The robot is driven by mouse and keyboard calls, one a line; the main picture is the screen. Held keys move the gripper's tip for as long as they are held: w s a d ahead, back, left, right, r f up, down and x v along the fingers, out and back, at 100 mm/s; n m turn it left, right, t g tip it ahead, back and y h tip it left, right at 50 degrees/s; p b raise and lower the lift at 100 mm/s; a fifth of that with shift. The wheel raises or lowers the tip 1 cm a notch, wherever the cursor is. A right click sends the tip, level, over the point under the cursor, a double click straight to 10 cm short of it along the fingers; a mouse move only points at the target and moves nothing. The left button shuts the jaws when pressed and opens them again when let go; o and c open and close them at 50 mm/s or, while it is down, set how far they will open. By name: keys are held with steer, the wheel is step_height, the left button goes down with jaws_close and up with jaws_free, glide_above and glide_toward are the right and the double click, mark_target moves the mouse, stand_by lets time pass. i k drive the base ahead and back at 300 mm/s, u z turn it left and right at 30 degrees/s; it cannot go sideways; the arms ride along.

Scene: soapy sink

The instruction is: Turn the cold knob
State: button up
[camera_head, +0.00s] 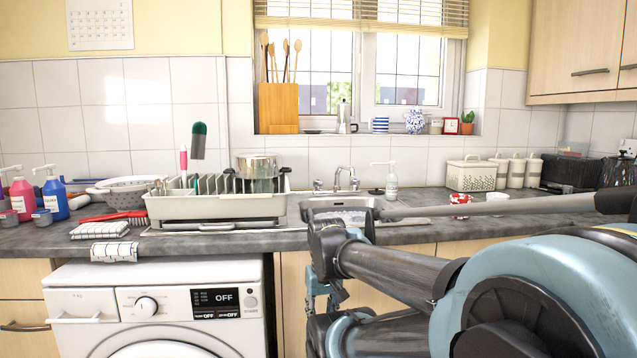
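The chrome tap (340,178) stands behind the metal sink (338,203), below the window. A small knob (318,185) is on its left side and another knob (354,184) is on its right side. I cannot tell from markings which one is cold. My arm reaches in from the right, and its dark end with my gripper (318,268) shows in front of the counter edge, below and nearer than the tap. It is apart from both knobs. Its fingers are not clear enough to tell open from shut. My arm covers part of the sink front.
A dish rack (215,208) with a pot (257,170) stands left of the sink. A soap dispenser (391,183) and a red-and-white cup (460,203) stand to its right. A washing machine (155,305) is below the counter.

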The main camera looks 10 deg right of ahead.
mark_target(354, 183)
steer(key=u, duration=0.65)
steer(key=k, duration=1.45)
steer(key=z, duration=0.9)
steer(key=i, duration=1)
steer(key=u, duration=0.05)
